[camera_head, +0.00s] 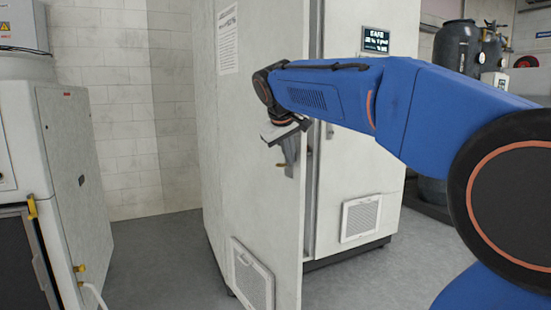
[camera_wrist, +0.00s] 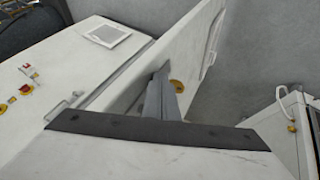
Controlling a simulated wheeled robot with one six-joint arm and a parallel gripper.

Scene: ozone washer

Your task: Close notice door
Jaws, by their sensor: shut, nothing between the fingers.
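The white door with the paper notice (camera_head: 228,38) is a tall panel (camera_head: 235,150) on the left of the cabinet in the head view. It stands ajar, its free edge out from the cabinet front. A vent (camera_head: 252,275) is low on it. My gripper (camera_head: 290,170) points down beside the door's free edge, at about mid-height. In the wrist view the door (camera_wrist: 185,42) runs diagonally, and my gripper (camera_wrist: 161,76) is shut and empty close beside it. A yellow round part (camera_wrist: 177,86) shows right beside the fingers. I cannot tell whether the fingers touch the door.
The cabinet's right front (camera_head: 385,165) carries a small display (camera_head: 375,40) and a vent (camera_head: 361,217). A white machine (camera_head: 75,170) stands on the left. Dark tanks (camera_head: 457,48) stand at the back right. The grey floor (camera_head: 165,260) between machine and door is clear.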

